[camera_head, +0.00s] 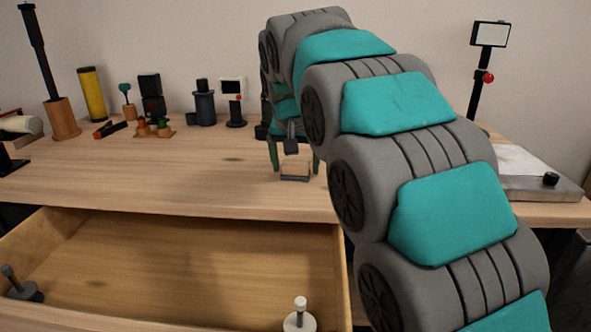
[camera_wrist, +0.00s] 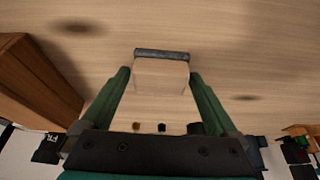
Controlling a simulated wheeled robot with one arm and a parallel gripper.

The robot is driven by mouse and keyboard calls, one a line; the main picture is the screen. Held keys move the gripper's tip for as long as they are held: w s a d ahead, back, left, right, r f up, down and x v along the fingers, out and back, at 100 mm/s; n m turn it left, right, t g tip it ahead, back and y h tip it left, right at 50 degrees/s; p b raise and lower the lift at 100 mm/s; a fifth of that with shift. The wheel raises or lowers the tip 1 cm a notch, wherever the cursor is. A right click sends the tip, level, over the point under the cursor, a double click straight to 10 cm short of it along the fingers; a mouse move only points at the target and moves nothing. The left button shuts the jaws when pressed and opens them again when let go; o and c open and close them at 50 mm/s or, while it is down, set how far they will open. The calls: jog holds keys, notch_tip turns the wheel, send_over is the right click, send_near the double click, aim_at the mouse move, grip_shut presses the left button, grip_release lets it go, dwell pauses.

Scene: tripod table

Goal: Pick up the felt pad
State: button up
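The felt pad (camera_head: 295,171) looks like a small pale wooden block with a dark grey layer along one edge. In the wrist view the felt pad (camera_wrist: 160,75) sits between the fingertips of my gripper (camera_wrist: 160,80). The fingers are apart, with narrow gaps beside the block, and do not appear to clamp it. My arm hides part of the table behind.
The table (camera_head: 150,180) is clear left of the pad. An open drawer (camera_head: 190,270) below holds a dark peg (camera_head: 20,287) and a white-topped peg (camera_head: 300,315). Several tools and a yellow cylinder (camera_head: 92,94) stand at the back. A grey plate stand (camera_head: 540,185) is at right.

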aim_at(296, 159)
jog(key=c, duration=1.1)
jog(key=shift+r, duration=0.1)
jog(key=shift+r, duration=1.7)
jog(key=s+a, duration=0.1)
jog(key=s, duration=0.4)
jog(key=s+a+r+b, duration=0.1)
jog(key=s+a, duration=0.1)
jog(key=s, duration=0.3)
jog(key=s+a+b, duration=0.1)
jog(key=s+a, duration=0.1)
jog(key=s, duration=0.3)
jog(key=shift+s+r, duration=0.1)
jog(key=shift+r, duration=0.15)
jog(key=o, duration=0.9)
jog(key=c, duration=0.7)
jog(key=shift+d, duration=0.15)
